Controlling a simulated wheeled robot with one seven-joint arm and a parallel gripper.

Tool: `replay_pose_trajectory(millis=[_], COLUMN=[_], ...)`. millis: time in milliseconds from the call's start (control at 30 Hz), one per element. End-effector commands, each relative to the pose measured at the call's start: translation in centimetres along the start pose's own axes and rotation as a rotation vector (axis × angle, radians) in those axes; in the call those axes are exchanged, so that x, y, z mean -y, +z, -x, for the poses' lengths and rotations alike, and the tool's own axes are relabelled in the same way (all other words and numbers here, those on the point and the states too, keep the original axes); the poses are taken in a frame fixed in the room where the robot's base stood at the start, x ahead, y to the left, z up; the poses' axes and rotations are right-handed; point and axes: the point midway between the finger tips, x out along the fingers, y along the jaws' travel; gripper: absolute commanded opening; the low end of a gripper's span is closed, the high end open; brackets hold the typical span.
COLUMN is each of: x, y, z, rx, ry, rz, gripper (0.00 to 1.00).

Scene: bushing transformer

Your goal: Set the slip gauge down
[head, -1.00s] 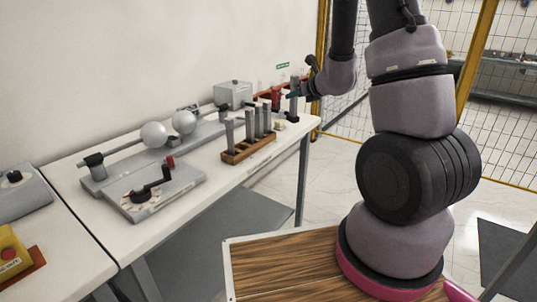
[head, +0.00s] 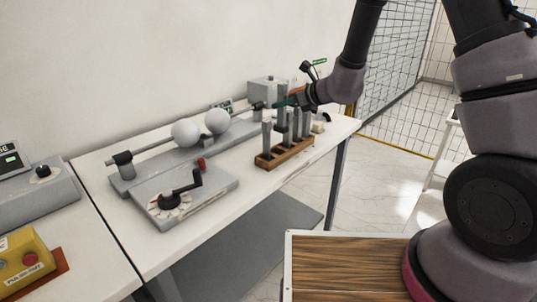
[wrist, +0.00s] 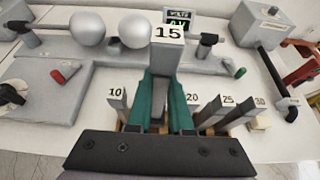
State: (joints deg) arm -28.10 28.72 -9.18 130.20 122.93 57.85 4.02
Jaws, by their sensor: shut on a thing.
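The slip gauge marked 15 (wrist: 166,52) is a grey upright block held between the teal fingers of my gripper (wrist: 162,88). Its numbered top faces the wrist camera. In the head view my gripper (head: 287,102) is over the wooden rack (head: 268,163). In the wrist view the held gauge lines up between the gauges marked 10 (wrist: 116,101) and 20 (wrist: 192,103), which stand in the rack with 25 (wrist: 222,108) and 30 (wrist: 258,104). The fingers hide the held gauge's lower end, so I cannot tell whether it touches the rack.
Two pale spheres (head: 186,132) on a grey apparatus stand behind the rack, left of it in the head view. A crank box (head: 185,200) is nearer on the left. A voltage display (wrist: 179,27) and a grey box (wrist: 262,24) are at the back.

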Motion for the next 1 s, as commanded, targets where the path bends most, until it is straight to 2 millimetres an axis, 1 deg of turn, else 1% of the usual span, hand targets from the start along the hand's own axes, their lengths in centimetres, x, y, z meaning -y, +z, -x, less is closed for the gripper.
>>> replay_pose_trajectory(millis=[100, 300, 533, 700, 800, 1000], x=[-0.3, -0.3, -0.3, -0.3, -0.3, -0.3], y=[-1.0, -4.3, -6.4, -8.7, -9.4, -9.3], z=[-0.7, -2.2, -3.3, -4.3, -4.7, -4.7], rx=[-0.001, -0.002, 0.0, -0.001, 0.001, 0.002], ry=[0.005, 0.006, 0.005, 0.005, 0.005, 0.004], rz=[0.002, 0.002, 0.002, 0.003, 0.003, 0.004], gripper=[0.0, 0.0, 0.0, 0.0, 0.0, 0.0])
